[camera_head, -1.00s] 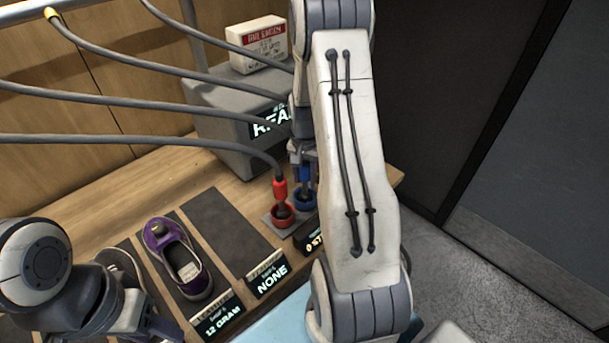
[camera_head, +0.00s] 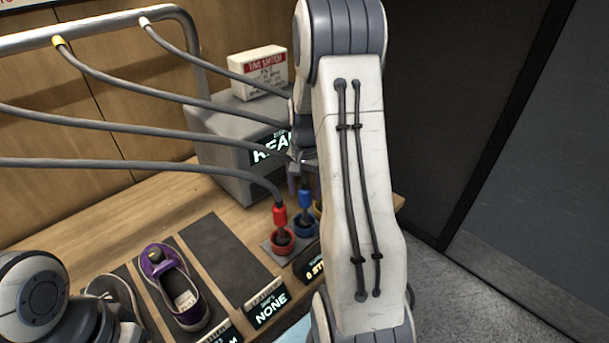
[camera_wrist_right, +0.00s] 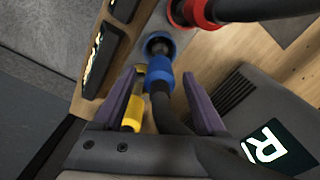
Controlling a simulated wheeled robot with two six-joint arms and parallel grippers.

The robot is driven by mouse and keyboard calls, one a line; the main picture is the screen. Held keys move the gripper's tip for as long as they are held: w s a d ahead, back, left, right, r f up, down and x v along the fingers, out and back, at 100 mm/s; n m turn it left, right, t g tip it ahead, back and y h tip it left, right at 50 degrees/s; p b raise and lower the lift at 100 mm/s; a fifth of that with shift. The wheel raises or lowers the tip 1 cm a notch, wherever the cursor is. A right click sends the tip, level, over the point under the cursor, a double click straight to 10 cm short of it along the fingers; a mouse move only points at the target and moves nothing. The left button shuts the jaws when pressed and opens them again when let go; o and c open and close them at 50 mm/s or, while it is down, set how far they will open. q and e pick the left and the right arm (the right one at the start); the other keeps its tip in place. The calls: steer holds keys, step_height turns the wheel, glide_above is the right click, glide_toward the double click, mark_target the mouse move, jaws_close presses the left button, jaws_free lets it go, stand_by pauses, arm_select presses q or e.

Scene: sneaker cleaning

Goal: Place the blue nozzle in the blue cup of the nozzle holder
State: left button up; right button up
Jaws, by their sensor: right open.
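The blue nozzle (camera_head: 305,199) stands upright with its tip down in the blue cup (camera_head: 305,228) of the nozzle holder (camera_head: 272,248). In the right wrist view the blue nozzle (camera_wrist_right: 158,72) sits at the blue cup (camera_wrist_right: 160,38), with its dark hose running back toward the wrist. My right gripper (camera_wrist_right: 159,80) is open, its two purple fingers on either side of the nozzle and apart from it. In the head view the right gripper (camera_head: 303,178) is above the nozzle, partly hidden by my arm. My left arm shows at lower left; its gripper is out of view.
A red nozzle (camera_head: 280,215) stands in the red cup (camera_head: 283,242) beside the blue one. A yellow nozzle (camera_wrist_right: 132,112) is close to one right finger. A grey box (camera_head: 228,125) stands behind. A purple sneaker (camera_head: 172,285) lies at front left. Hoses cross overhead.

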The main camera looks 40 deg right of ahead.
step_height(320, 180, up, 7)
steer(key=shift+f, duration=0.1)
steer(key=a+n, duration=0.1)
steer(key=a, duration=0.2)
steer(key=a+r+n, duration=0.1)
steer(key=a, duration=0.2)
steer(key=a+n, duration=0.1)
steer(key=a, duration=0.2)
steer(key=shift+w+r, duration=0.25)
steer(key=shift+r, duration=0.05)
steer(key=s+a+r+n, duration=0.1)
steer(key=s+a+n, duration=0.15)
steer(key=a, duration=0.35)
steer(key=s+a+r+n, duration=0.1)
steer(key=s+a+n, duration=0.15)
steer(key=a, duration=0.45)
steer(key=s+a+n+y, duration=0.1)
steer(key=s+a+n, duration=1)
steer(key=s, duration=0.5)
steer(key=shift+s+a+f, duration=0.4)
steer(key=shift+a+f, duration=0.05)
steer(key=shift+a, duration=0.05)
